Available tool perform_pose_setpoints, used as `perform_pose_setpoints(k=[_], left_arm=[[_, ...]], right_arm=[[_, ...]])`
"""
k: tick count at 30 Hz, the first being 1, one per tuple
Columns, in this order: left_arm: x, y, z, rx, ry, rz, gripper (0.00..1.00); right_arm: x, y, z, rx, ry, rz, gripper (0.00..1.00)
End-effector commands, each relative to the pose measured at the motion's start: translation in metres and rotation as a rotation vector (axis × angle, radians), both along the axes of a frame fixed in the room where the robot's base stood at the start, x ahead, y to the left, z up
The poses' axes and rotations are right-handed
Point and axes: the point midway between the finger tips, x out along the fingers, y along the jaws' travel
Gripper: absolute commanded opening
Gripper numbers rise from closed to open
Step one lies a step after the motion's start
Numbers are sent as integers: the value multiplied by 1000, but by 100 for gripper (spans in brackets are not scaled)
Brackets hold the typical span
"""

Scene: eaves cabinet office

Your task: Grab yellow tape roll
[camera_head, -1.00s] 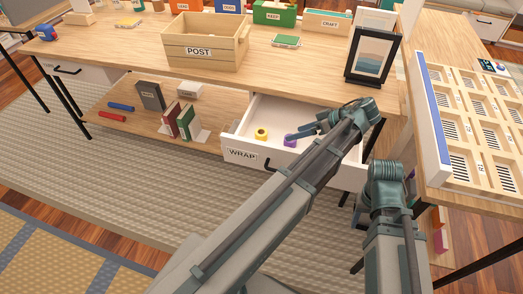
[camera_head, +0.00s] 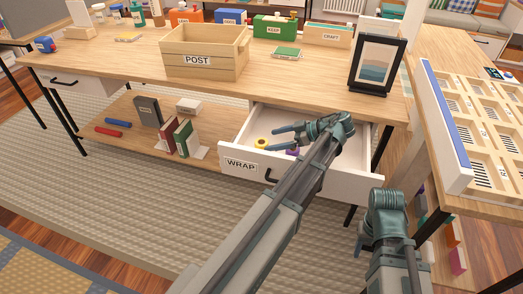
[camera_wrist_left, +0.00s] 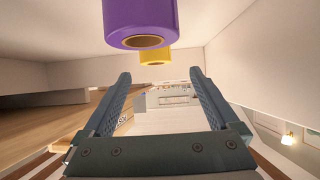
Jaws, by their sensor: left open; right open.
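The yellow tape roll (camera_head: 261,143) lies in the open drawer labelled WRAP, near its left side. A purple tape roll (camera_head: 292,152) lies beside it, partly hidden by my left gripper. My left gripper (camera_head: 271,139) is open and empty, over the drawer with its fingers pointing left toward the yellow roll. In the left wrist view, the purple roll (camera_wrist_left: 140,18) is large at the top and the yellow roll (camera_wrist_left: 155,56) shows just beyond the open fingers (camera_wrist_left: 160,78), not between them. My right gripper (camera_head: 368,236) is low in front of the desk, away from the rolls.
The drawer front (camera_head: 315,180) and its walls surround the rolls. Above is the desktop (camera_head: 130,60) with a POST crate (camera_head: 205,50) and a picture frame (camera_head: 377,65). A low shelf (camera_head: 130,125) with books is left. A slotted tray (camera_head: 480,120) stands right.

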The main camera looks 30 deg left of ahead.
Motion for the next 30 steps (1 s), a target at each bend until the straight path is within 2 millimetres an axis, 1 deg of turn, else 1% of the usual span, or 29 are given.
perform_pose_setpoints(k=[1, 3, 9, 13, 19, 21, 23, 30], left_arm=[[-2, 5, -4, 0, 0, 2, 94], [-2, 8, -5, 0, 0, 1, 94], [-2, 10, -5, 0, 0, 0, 94], [-2, 15, -11, 0, -1, 0, 94], [-3, 37, -29, 0, 1, 2, 94], [-6, 46, -33, 0, 0, 2, 94], [-7, 51, -34, 1, 0, 2, 94], [-6, 53, -33, 0, 0, 0, 94]], right_arm=[[0, 0, -4, -1, 0, 0, 50], [0, 0, -5, -1, 0, 0, 50], [0, 0, -5, -1, 0, 0, 50], [0, 0, -11, -2, -1, 0, 50], [0, -1, -29, -5, -2, 1, 50], [0, -1, -33, -6, -2, 1, 50], [1, -1, -34, -6, -2, 2, 50], [0, -1, -33, -7, -2, 2, 50]])
